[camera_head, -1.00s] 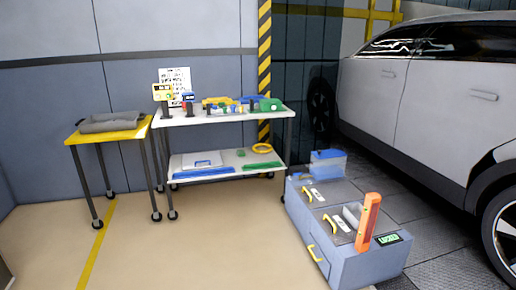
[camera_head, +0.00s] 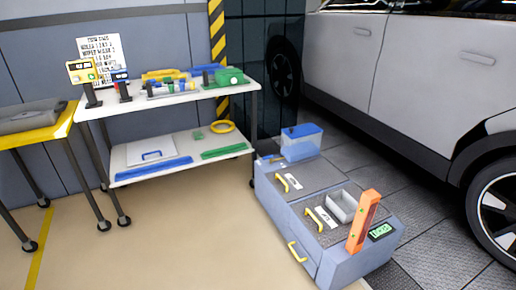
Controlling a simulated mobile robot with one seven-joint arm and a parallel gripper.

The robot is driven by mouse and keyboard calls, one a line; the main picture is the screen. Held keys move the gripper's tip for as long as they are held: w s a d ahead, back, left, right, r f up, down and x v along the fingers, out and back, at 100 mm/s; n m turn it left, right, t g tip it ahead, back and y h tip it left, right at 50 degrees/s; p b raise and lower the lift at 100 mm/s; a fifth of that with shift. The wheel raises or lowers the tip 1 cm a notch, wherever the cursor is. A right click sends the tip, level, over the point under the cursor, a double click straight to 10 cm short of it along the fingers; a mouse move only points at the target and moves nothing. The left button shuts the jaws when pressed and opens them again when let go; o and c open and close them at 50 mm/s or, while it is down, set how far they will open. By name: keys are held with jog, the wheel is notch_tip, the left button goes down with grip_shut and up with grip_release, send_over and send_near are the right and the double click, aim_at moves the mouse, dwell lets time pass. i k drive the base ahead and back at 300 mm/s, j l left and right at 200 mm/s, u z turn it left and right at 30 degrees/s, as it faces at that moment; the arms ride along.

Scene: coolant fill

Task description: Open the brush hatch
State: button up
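A low blue-grey machine (camera_head: 345,268) stands on the floor at the lower right. Its top has two dark grey panels that look like hatch lids, both lying flat. The far lid (camera_head: 311,177) has a yellow handle (camera_head: 283,184) and a small white label. The near lid (camera_head: 345,228) has a yellow handle (camera_head: 308,215), a white label and a grey open bin (camera_head: 342,205) on it. I cannot read which label marks the brush hatch. A green display (camera_head: 382,232) seems to read "LOCKED". My gripper is not in view.
An orange post (camera_head: 363,222) stands at the machine's near end, and a clear blue-lidded tank (camera_head: 301,143) at its far end. A white two-shelf cart (camera_head: 180,98) holds tools. A yellow-topped table (camera_head: 60,128) stands left, a white car (camera_head: 420,70) right. The beige floor in front is clear.

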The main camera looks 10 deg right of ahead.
aim_at(300, 181)
jog(key=i+j+z, duration=0.15)
jog(key=i, duration=1.1)
jog(key=i+j+z, duration=0.2)
jog(key=i+z, duration=0.25)
jog(key=i+j+z, duration=0.4)
jog(key=i, duration=0.25)
jog(key=i+j+z, duration=0.45)
